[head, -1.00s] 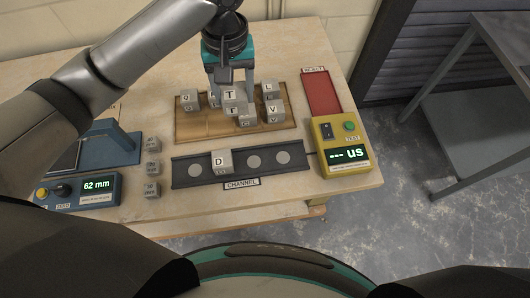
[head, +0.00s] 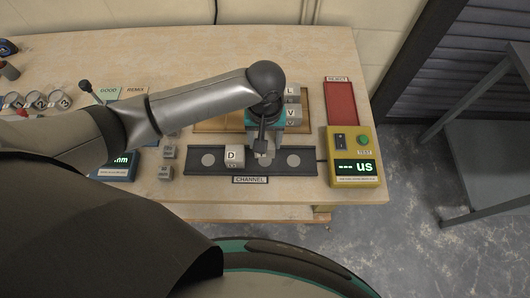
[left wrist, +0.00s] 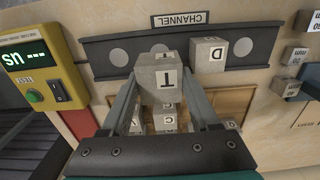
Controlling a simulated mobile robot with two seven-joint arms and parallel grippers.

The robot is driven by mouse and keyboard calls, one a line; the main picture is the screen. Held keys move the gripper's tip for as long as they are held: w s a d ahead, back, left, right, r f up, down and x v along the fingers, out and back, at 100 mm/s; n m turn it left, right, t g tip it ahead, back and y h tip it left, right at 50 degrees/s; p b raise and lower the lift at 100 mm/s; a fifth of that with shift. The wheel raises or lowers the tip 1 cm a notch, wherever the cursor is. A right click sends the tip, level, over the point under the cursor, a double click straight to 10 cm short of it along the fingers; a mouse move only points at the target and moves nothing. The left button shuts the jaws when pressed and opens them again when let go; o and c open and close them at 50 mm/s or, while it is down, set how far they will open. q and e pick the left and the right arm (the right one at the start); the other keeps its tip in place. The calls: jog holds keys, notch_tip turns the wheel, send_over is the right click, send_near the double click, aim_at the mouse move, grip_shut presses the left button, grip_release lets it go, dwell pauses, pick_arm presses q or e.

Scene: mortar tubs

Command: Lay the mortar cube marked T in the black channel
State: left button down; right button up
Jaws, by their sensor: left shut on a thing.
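The mortar cube marked T (left wrist: 161,77) is between the fingertips of my left gripper (left wrist: 160,88), its T face turned to the wrist camera. In the head view my left gripper (head: 264,153) points down at the black channel (head: 220,170), just right of the cube marked D (head: 235,155). The arm largely hides the T cube there. The D cube sits in the channel, with a bare round spot to its left and one at the far right. In the left wrist view the T cube overlaps the channel (left wrist: 100,70); its height above it cannot be told. My right gripper is out of view.
A wooden tray (head: 316,105) behind my gripper holds cubes, among them L (head: 292,95) and V (head: 294,115). A red reject tray (head: 340,103) and a yellow tester (head: 354,158) stand right. Small grey blocks (head: 168,152) stand left of the channel.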

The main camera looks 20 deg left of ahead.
pick_arm(q)
notch_tip(320, 180, down, 6)
jog(key=shift+f+b, duration=0.25)
jog(key=shift+b, duration=0.35)
jog(key=shift+f, duration=0.15)
jog(key=shift+f, duration=0.1)
jog(key=shift+c, duration=0.6)
grip_release()
notch_tip(320, 180, up, 12)
jog(key=shift+r+p, duration=0.15)
jog(key=shift+p, duration=1.05)
